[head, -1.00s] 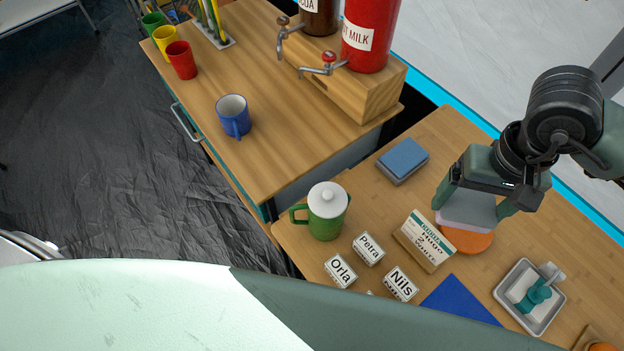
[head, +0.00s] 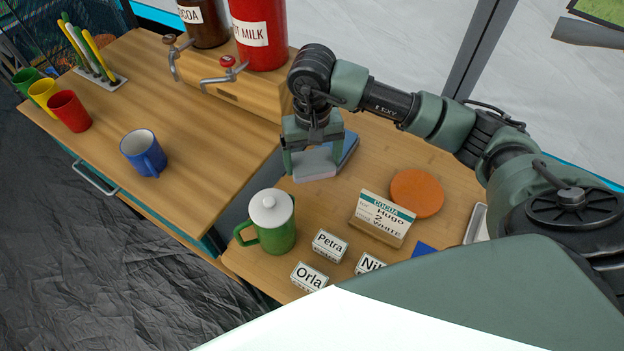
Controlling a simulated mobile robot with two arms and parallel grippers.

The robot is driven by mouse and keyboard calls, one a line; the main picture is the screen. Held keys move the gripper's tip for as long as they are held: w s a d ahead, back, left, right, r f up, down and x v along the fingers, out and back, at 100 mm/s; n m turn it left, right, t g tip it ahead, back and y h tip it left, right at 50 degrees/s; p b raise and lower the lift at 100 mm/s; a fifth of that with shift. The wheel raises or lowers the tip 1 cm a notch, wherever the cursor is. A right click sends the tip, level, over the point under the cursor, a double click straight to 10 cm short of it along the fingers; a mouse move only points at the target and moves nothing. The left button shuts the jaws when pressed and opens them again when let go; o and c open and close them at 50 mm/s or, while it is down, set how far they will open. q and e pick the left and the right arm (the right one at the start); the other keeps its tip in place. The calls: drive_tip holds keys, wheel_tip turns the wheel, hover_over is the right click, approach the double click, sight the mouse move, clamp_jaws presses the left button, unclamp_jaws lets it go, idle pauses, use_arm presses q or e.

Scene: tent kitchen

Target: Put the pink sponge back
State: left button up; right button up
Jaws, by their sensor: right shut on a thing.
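The pink sponge (head: 316,175) has a grey top and a thin pink underside. My right gripper (head: 314,168) points down and is shut on it, over the table's left part. The blue sponge (head: 349,147) is just behind and to the right, partly hidden by my gripper and the held sponge. I cannot tell whether the pink sponge touches the table or the blue sponge. My left gripper is not in view.
A round orange disc (head: 417,193) lies bare behind the cocoa order card (head: 383,218). A green lidded jug (head: 270,222) stands close in front of my gripper. Name blocks (head: 330,245) are nearby. The blue mug (head: 144,153) and dispenser (head: 235,88) are on the neighbouring counter.

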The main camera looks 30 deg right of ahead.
sight(312, 162)
wheel_tip(312, 162, down, 9)
drive_tip(key=shift+r+p, duration=0.2)
drive_tip(key=shift+p, duration=0.15)
drive_tip(key=shift+f, duration=0.2)
drive_tip(key=o, duration=1.2)
drive_tip(key=shift+c, duration=0.2)
drive_tip(key=shift+r, duration=0.5)
wheel_tip(312, 162, up, 11)
drive_tip(key=shift+f+b, duration=0.2)
drive_tip(key=shift+b, duration=0.65)
drive_tip(key=shift+r, duration=0.4)
